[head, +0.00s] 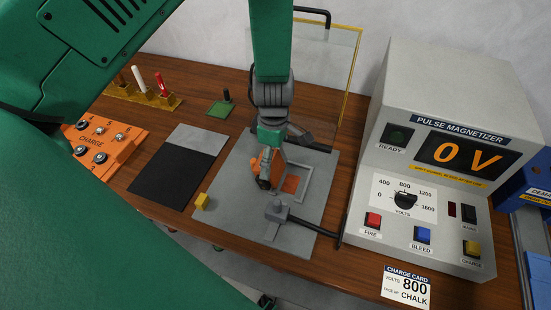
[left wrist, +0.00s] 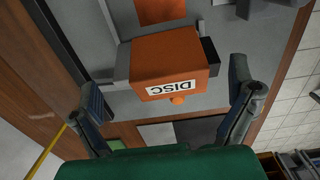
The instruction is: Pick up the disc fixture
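The disc fixture is an orange block with a white DISC label and a small orange knob (left wrist: 175,68). In the left wrist view it lies between the two spread fingers of my left gripper (left wrist: 166,88), with a visible gap on each side. In the head view my left gripper (head: 268,168) points down over the grey plate, and its fingers and wrist hide most of the orange block. I cannot tell from these views how far the fingertips reach down beside the block. My right gripper is not in view.
The pulse magnetizer (head: 450,150) stands at the right. A clear screen with a yellow edge (head: 352,75) stands behind. An orange CHARGE rack (head: 104,145) and a black mat (head: 170,178) lie left.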

